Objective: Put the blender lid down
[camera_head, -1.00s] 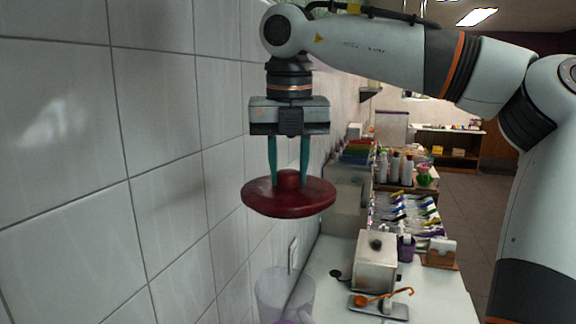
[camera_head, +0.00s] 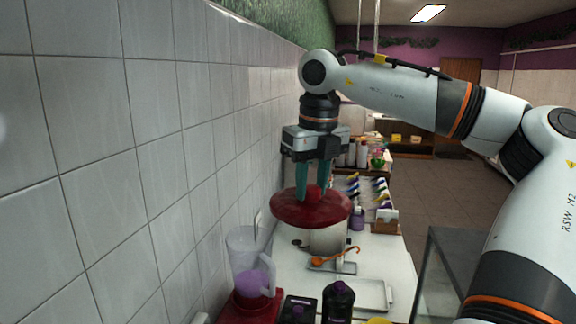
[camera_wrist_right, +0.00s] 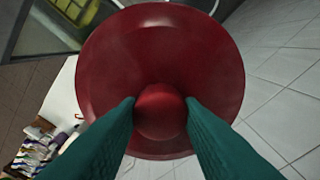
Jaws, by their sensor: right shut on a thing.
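The blender lid (camera_head: 290,210) is a dark red disc with a round knob on top. My right gripper (camera_head: 310,192) is shut on its knob with teal fingers and holds it level in the air, left of the middle of the counter in the head view. In the right wrist view the lid (camera_wrist_right: 160,50) fills the middle, its knob between the two fingertips (camera_wrist_right: 160,112). The blender jug (camera_head: 243,250) is clear with a handle and purple contents. It stands on a red base (camera_head: 245,308), below and to the left of the lid. My left gripper does not show.
The white counter (camera_head: 300,268) runs away from me along a tiled wall (camera_head: 150,150) on the left. A dark bottle (camera_head: 338,302), an orange ladle (camera_head: 335,258) and a tray (camera_head: 372,293) are near.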

